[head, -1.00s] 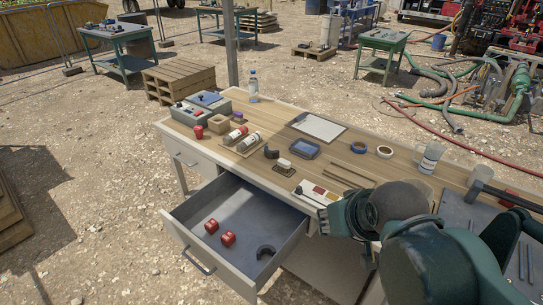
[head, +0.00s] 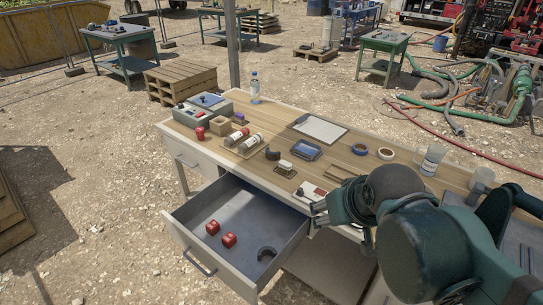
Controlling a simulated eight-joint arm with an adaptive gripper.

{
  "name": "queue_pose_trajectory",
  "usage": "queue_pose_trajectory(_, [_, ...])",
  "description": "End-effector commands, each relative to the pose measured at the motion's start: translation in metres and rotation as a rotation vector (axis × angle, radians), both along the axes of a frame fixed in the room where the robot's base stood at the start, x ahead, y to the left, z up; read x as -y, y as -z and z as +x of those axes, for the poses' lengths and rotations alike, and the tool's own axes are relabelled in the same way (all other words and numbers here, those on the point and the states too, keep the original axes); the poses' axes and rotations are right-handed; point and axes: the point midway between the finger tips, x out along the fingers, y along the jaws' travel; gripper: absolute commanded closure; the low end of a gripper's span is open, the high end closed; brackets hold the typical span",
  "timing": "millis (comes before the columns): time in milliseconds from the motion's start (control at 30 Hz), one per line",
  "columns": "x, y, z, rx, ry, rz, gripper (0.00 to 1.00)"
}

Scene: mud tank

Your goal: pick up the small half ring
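Two dark half rings are in view. One (head: 267,253) lies in the open drawer, near its front right corner. The other (head: 272,154) is on the wooden worktop and looks smaller, though it is also farther away. My gripper (head: 319,213) is at the worktop's front edge, to the right of the open drawer and apart from both half rings. It is small and partly hidden by my arm, so its finger opening cannot be made out.
The open drawer (head: 178,226) also holds two red objects (head: 221,234). On the worktop near the half ring are a white-topped block (head: 285,165), a blue tray (head: 306,149) and bottles on a board (head: 250,143). A clipboard (head: 320,130) lies behind.

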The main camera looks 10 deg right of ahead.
Motion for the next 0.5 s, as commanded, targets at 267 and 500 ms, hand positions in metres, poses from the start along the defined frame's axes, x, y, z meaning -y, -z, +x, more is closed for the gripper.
queue_pose_trajectory(267, [-0.002,-0.029,0.039,-0.046,-0.066,-0.045,0.53])
queue_pose_trajectory(500, [-0.005,-0.050,0.077,-0.086,-0.129,-0.085,0.53])
